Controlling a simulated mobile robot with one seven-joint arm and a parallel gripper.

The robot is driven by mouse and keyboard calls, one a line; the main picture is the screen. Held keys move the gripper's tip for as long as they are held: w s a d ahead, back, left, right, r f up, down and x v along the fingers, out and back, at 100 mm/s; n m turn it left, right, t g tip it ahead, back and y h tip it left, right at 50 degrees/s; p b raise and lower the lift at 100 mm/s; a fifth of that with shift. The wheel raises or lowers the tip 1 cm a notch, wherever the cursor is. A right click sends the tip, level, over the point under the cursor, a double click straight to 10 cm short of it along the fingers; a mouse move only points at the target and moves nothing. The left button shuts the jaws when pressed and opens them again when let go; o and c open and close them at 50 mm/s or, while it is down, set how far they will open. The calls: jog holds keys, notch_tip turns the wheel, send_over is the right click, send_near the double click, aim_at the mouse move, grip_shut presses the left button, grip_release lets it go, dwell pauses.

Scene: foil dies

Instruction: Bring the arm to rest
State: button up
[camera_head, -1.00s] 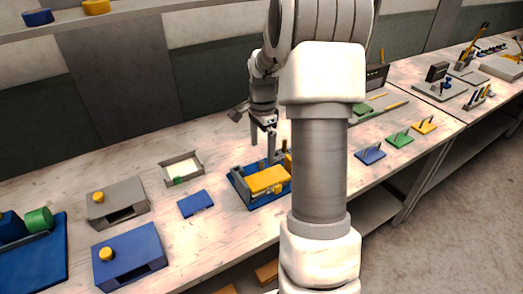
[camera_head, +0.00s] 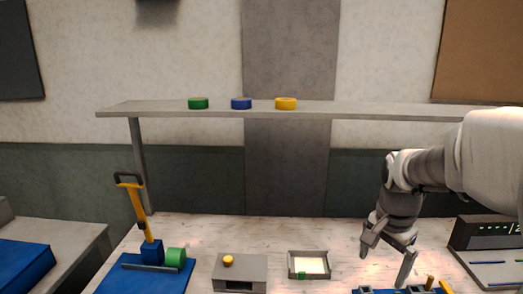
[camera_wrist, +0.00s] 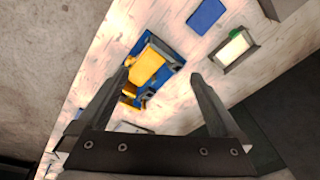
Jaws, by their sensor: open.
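My arm (camera_head: 425,170) reaches in from the right edge of the head view. My gripper (camera_head: 384,266) hangs at its end over the right part of the bench, with its two fingers apart and nothing between them. In the wrist view my gripper (camera_wrist: 160,76) is also open and empty. A blue fixture (camera_wrist: 172,52) holding a yellow block (camera_wrist: 150,68) lies on the bench below the fingers, clear of them as far as I can tell. Only the top of this fixture shows at the bottom edge of the head view.
A grey box with a yellow knob (camera_head: 240,278) and a white-lined tray (camera_head: 291,269) stand left of my gripper. A blue press with a yellow lever (camera_head: 138,208) is further left. A shelf (camera_head: 350,112) carries green, blue and yellow rolls. A blue plate (camera_wrist: 206,15) lies near the fixture.

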jog(key=s+a+r+n+t, duration=0.2)
jog(key=s+a+n, duration=0.3)
jog(key=s+n, duration=0.1)
jog(key=s+a+r+n+t, duration=0.2)
jog(key=s+a+n, duration=0.3)
jog(key=s, duration=0.4)
jog(key=shift+s+a+r+n+y, duration=0.3)
jog(key=shift+a+r+n+y, duration=0.15)
jog(key=shift+r, duration=0.35)
